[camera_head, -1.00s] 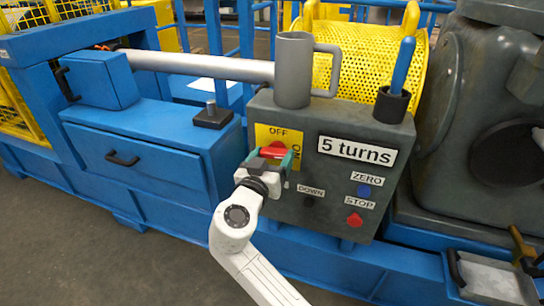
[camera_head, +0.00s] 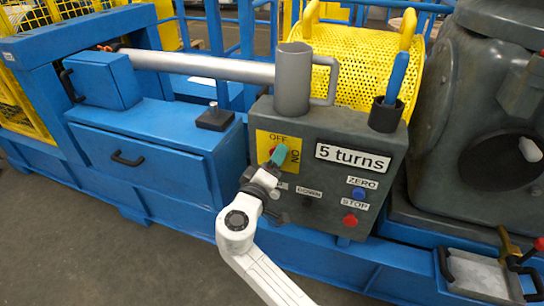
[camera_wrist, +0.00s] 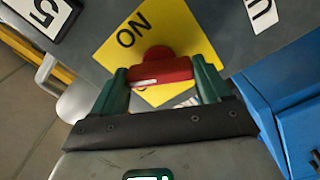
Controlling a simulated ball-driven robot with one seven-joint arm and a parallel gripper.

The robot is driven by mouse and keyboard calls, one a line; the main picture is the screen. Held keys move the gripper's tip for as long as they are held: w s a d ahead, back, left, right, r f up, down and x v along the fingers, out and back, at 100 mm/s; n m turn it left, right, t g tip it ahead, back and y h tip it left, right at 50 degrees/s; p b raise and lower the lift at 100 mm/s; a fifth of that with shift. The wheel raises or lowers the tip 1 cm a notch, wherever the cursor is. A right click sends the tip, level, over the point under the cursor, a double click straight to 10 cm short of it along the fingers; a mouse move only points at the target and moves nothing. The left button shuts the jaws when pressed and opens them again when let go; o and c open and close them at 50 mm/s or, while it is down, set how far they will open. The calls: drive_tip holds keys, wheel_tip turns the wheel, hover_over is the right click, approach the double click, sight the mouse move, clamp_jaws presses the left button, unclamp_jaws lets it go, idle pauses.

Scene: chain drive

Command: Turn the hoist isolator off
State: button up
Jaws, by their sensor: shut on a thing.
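The isolator's red handle (camera_wrist: 163,70) sits on a yellow plate (camera_head: 291,143) at the upper left of the grey control box. The plate is marked OFF above and ON at right in the head view. In the wrist view my gripper (camera_wrist: 160,84) has its green fingers closed on either side of the red handle. In the head view my gripper (camera_head: 272,160) covers most of the handle, so the direction it points cannot be told there. In the wrist view the ON label (camera_wrist: 133,29) shows up and left of the handle.
The box also carries a "5 turns" sign (camera_head: 353,158), a blue ZERO button (camera_head: 358,193), a red STOP button (camera_head: 350,220) and a dark DOWN button (camera_head: 307,202). A grey mug (camera_head: 293,80) and a blue-handled tool (camera_head: 397,75) in a dark holder stand on top.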

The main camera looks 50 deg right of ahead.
drive_tip(key=shift+w+r+n+p, duration=0.15)
drive_tip(key=shift+n+p, duration=1.7)
drive_tip(key=shift+n, duration=0.95)
drive_tip(key=o, duration=1)
drive_tip(key=shift+d, duration=0.1)
drive_tip(key=shift+f, duration=0.2)
drive_tip(key=v, duration=1.1)
drive_tip(key=shift+p, duration=0.35)
